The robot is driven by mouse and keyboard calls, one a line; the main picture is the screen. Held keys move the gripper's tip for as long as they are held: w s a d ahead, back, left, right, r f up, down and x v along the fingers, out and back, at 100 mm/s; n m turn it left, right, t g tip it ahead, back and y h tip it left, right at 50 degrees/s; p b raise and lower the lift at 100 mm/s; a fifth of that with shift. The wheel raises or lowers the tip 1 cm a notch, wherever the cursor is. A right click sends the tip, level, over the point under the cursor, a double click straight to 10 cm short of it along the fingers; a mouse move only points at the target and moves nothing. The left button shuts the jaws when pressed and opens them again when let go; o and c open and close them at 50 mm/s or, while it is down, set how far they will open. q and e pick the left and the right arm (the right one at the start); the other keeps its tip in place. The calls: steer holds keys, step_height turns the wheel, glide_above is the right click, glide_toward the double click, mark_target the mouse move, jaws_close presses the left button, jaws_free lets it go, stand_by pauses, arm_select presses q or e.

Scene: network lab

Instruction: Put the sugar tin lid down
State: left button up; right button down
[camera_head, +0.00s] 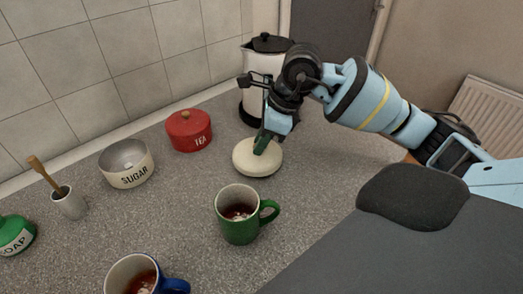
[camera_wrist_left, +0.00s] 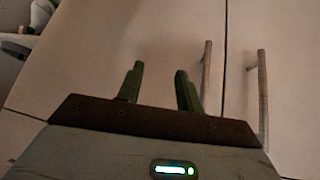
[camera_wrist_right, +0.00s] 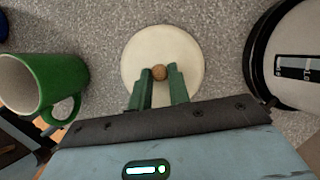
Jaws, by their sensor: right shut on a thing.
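The sugar tin lid (camera_head: 257,160) is a round cream disc with a small brown knob. It is at the worktop right of the red tea tin, and in the right wrist view (camera_wrist_right: 135,55) it shows below my fingers. My right gripper (camera_head: 264,142) is shut on the lid's knob; it also shows in the right wrist view (camera_wrist_right: 160,74). I cannot tell whether the lid touches the worktop. The open sugar tin (camera_head: 127,166), cream with a SUGAR label, stands at the left with no lid. My left gripper (camera_wrist_left: 158,80) is open and empty in front of cupboard doors.
A red tea tin (camera_head: 189,131) stands between the sugar tin and the lid. A green mug (camera_head: 238,226) is in front of the lid, and a white kettle (camera_head: 262,62) is behind it. A blue-handled mug (camera_head: 125,274) stands at the front. Speckled worktop (camera_head: 185,190) is clear between them.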

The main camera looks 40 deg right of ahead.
steer(key=shift+f, duration=1.75)
steer(key=shift+f, duration=0.2)
steer(key=c, duration=1.3)
jaws_free()
steer(key=v, duration=1.2)
steer(key=shift+r, duration=0.25)
steer(key=shift+a+f, duration=0.1)
